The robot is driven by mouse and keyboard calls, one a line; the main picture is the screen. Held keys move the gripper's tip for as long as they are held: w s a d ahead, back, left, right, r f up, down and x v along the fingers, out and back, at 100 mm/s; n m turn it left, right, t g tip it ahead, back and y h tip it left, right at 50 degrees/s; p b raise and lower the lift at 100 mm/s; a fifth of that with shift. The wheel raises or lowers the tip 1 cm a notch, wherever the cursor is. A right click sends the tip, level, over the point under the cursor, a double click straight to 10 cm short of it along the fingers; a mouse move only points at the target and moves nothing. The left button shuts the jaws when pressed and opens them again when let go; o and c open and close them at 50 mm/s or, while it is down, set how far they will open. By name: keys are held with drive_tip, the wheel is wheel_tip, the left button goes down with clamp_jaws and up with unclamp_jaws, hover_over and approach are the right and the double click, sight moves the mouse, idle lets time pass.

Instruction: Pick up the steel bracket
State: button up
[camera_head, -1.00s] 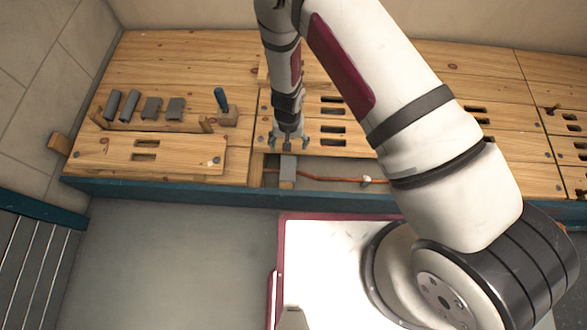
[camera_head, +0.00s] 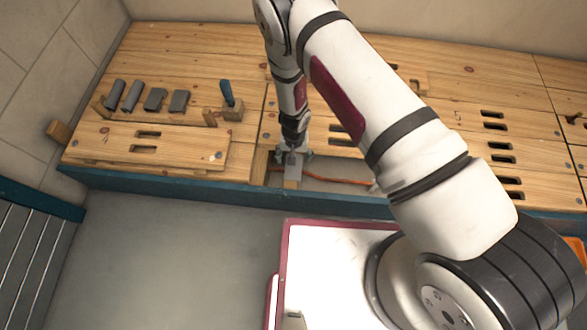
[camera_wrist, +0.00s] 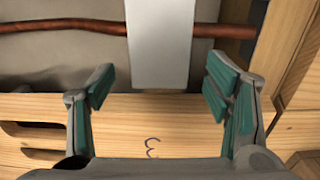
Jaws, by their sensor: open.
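The steel bracket (camera_head: 292,174) is a grey, flat-faced piece in the open recess at the bench's front edge. In the wrist view the bracket (camera_wrist: 159,45) shows as a pale upright strip from the top edge to about mid-picture. My gripper (camera_head: 294,157) points down at the bracket's back end in the head view. In the wrist view my gripper (camera_wrist: 160,90) is open, with one green-padded finger on each side of the bracket's near end. A gap shows on both sides, and nothing is held. Whether the fingertips reach down to the bracket's height is unclear.
A copper pipe (camera_wrist: 60,27) runs crosswise behind or under the bracket. Wooden slotted boards (camera_head: 150,143) border the recess. Grey floor lies in front.

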wheel_tip(320, 180, down, 2)
